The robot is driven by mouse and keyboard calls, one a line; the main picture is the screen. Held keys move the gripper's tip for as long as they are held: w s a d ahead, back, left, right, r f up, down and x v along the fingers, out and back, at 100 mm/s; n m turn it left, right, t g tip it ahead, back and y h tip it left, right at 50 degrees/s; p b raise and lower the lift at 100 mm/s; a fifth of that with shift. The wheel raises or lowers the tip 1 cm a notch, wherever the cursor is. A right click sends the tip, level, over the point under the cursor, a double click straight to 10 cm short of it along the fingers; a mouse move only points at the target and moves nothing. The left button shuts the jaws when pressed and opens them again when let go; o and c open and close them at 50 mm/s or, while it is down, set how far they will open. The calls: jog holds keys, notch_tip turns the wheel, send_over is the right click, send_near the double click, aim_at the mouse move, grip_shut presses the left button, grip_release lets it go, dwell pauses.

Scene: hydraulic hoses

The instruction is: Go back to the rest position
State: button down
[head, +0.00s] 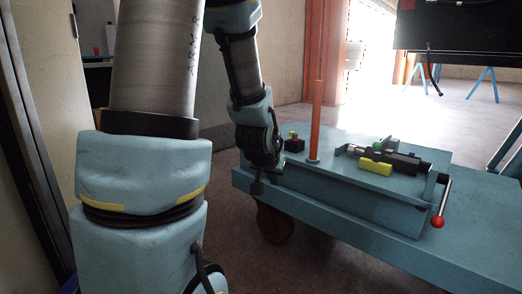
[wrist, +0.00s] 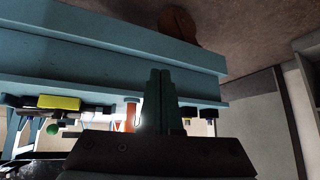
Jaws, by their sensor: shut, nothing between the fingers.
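My gripper (head: 257,187) hangs at the left end of a blue cart (head: 330,222), pointing down. In the wrist view, its two fingers (wrist: 161,75) are together with nothing between them. The wrist picture is upside down, with the cart's blue side (wrist: 80,45) behind the fingers. I cannot tell whether the gripper touches the cart. My arm comes down from the top left of the head view.
On the cart stand an orange post (head: 316,120), a small red-topped black block (head: 294,142), a dark fitting with a yellow block (head: 375,167) and a red-knobbed lever (head: 438,220). A cart wheel (head: 275,222) shows below. Open floor (head: 480,118) lies behind.

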jog(key=s+a+r+n+g+y+p, duration=0.1)
jog(key=s+a+r+n+g+p, duration=0.15)
jog(key=s+a, duration=0.35)
jog(key=s+a+r+n+g+y+p, duration=0.1)
jog(key=s+a+g+p, duration=0.1)
jog(key=s+a+g, duration=0.45)
notch_tip(320, 180, up, 37)
jog(key=d+t+p, duration=0.2)
jog(key=t+p, duration=0.1)
jog(key=p, duration=3.4)
jog(key=shift+s, duration=0.4)
